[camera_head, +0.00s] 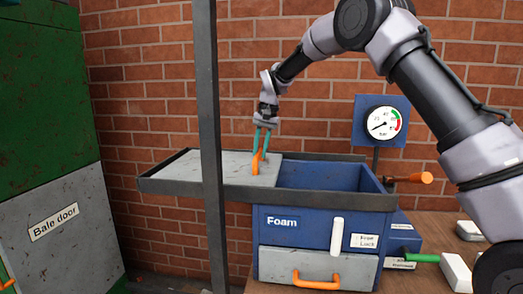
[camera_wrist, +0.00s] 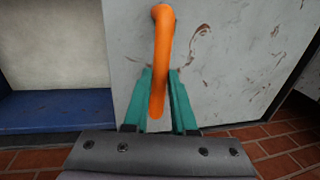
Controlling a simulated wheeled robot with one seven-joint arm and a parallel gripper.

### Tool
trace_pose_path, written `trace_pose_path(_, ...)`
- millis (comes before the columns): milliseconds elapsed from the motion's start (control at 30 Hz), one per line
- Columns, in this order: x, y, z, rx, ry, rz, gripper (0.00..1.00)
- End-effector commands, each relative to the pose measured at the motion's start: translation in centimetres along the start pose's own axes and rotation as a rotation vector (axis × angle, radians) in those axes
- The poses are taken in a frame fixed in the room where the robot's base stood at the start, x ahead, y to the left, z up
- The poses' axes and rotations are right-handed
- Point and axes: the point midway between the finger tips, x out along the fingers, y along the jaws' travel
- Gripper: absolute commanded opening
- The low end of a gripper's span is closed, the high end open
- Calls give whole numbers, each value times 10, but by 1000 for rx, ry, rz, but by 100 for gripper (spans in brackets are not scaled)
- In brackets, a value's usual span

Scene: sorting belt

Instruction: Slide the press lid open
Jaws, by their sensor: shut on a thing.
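The press lid (camera_head: 180,172) is a scuffed grey plate lying flat in a dark rail frame, drawn to the left of the blue Foam press (camera_head: 300,222). The open blue inside of the press shows to the right of the lid. The lid's orange handle (camera_head: 256,166) stands near its right edge. My gripper (camera_head: 262,147) reaches down from above, its teal fingers shut on this handle. In the wrist view the handle (camera_wrist: 160,50) runs between the two fingers, with the grey lid (camera_wrist: 225,60) behind it. A dark post hides part of the lid in the head view.
The dark upright post (camera_head: 207,110) stands in front of the lid. A pressure gauge (camera_head: 383,123) and an orange-tipped lever (camera_head: 412,178) are at the right. The green and grey bale door unit (camera_head: 50,220) fills the left. Below the press opening is a drawer (camera_head: 345,268) with an orange handle.

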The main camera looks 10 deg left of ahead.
Motion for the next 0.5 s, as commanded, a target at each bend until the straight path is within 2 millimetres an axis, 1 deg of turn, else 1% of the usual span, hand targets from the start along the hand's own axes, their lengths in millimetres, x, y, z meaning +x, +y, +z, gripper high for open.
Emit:
trace_pose_path(33, -1, 0, -1, -1, 3, -1, 32)
trace_pose_path(100, -1, 0, -1, -1, 3, -1, 55)
trace_pose_path(367, 0, 0, 0, 0, 1, 0, 55)
trace_pose_path(500, -7, 0, -1, 0, 2, -1, 55)
